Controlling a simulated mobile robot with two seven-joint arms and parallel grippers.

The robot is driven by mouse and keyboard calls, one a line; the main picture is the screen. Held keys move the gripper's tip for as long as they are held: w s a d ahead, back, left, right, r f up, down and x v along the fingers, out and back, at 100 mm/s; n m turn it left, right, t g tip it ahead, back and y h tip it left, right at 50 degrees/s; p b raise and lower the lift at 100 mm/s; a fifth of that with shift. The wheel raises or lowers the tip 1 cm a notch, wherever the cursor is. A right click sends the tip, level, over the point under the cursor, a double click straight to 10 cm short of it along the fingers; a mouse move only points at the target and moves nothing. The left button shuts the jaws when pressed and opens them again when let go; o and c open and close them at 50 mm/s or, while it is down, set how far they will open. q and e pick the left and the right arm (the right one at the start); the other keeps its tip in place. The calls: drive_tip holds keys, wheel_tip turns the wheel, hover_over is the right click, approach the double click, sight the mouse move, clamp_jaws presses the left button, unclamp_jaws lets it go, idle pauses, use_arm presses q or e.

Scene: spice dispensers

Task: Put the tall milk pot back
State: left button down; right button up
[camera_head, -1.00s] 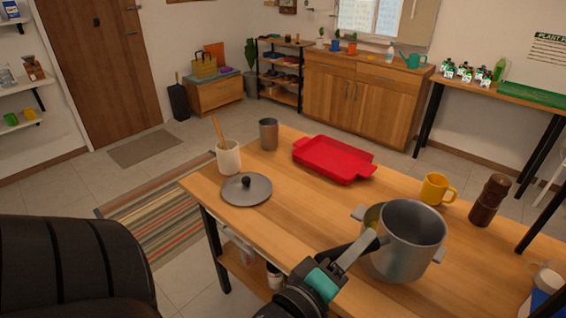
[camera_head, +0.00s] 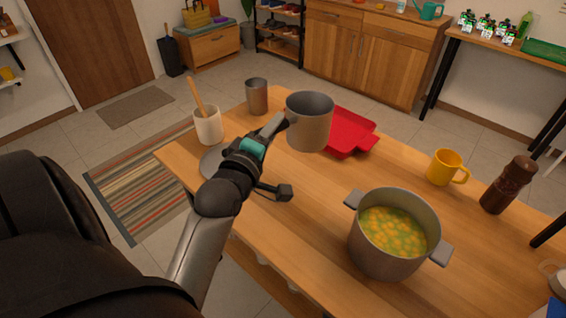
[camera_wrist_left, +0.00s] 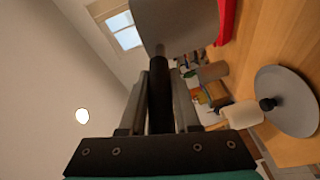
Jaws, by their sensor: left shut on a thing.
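The tall milk pot (camera_head: 309,122) is a plain grey metal pot with a dark handle. My left gripper (camera_head: 272,130) is shut on its handle and holds it raised, roughly upright, in front of the red tray in the head view. In the left wrist view, the dark handle (camera_wrist_left: 160,92) runs between the fingers, and the pot's grey side (camera_wrist_left: 178,25) fills the top. Its inside cannot be made out. My right gripper is not in view.
A two-handled pot (camera_head: 385,260) of yellow-green soup stands front right. A red tray (camera_head: 352,140), grey cup (camera_head: 257,97), white utensil crock (camera_head: 208,126), yellow mug (camera_head: 443,168) and pepper mill (camera_head: 508,186) share the table. A grey lid (camera_wrist_left: 285,100) lies partly behind my gripper.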

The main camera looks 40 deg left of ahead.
use_arm(q)
wheel_tip(320, 180, down, 15)
drive_tip(key=b, duration=0.5)
drive_tip(key=shift+r, duration=0.15)
drive_tip(key=c, duration=1)
unclamp_jaws()
drive_tip(key=o, duration=0.4)
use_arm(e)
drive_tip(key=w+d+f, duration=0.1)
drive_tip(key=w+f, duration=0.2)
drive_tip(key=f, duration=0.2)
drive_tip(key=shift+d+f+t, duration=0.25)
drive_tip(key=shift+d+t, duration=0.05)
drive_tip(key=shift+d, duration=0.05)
use_arm(q)
drive_tip(key=shift+p+v, duration=1.05)
drive_tip(key=shift+v, duration=4.9)
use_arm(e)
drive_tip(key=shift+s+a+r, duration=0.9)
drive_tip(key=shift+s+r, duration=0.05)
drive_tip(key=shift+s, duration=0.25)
